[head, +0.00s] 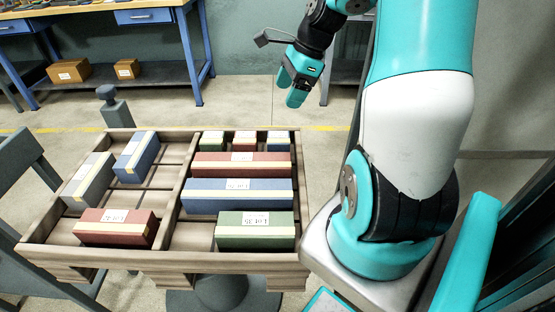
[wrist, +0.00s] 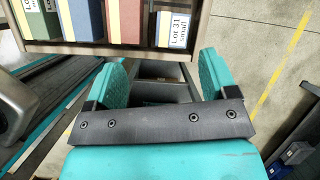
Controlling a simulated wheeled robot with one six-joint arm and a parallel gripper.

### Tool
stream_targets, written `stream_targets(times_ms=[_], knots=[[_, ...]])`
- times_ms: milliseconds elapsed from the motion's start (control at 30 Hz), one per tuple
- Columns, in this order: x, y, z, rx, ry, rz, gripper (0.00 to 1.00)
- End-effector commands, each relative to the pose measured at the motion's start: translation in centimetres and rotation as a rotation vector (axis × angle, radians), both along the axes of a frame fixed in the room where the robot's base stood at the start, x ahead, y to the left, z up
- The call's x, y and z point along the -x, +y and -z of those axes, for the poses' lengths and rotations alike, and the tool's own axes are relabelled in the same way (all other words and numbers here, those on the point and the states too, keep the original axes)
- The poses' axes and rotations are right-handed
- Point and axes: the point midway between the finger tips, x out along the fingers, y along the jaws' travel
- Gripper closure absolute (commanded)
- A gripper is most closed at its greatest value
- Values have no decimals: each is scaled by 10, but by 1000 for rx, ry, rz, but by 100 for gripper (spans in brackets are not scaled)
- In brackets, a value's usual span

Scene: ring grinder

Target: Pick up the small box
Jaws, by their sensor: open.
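Three small boxes stand in a row at the back right of the wooden tray (head: 40,257): a left one (head: 212,141), a reddish middle one (head: 245,141) and a right one (head: 278,141). In the wrist view, a small box with a white label reading "Lot 31 small" (wrist: 173,29) stands at the tray edge, beyond my fingertips. My gripper (head: 291,92) is above and behind the tray's back right corner. In the wrist view my gripper (wrist: 160,78) is open, with nothing between its fingers and apart from the boxes.
Long red (head: 220,165), blue (head: 225,196) and green (head: 255,232) boxes fill the right half. Grey (head: 88,180), blue (head: 135,160) and red (head: 115,228) boxes sit in the left half. A blue-framed workbench (head: 190,50) stands behind, with open floor between.

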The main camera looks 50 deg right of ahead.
Motion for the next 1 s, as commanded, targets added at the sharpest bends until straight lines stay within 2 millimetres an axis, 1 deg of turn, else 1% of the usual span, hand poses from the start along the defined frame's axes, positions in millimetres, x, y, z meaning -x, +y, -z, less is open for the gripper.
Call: stream_targets(times_ms=[33,100,200,267,600,700,933,1000], knots=[[5,-17,14,-21,18,98,21],[9,-31,21,-42,36,191,21],[10,-37,32,-57,47,250,21],[7,-34,41,-60,51,257,21],[-15,-13,111,-58,51,249,21],[-20,-9,125,-56,51,249,21],[-25,-5,139,-55,47,249,21],[-28,-3,148,-56,49,248,21]])
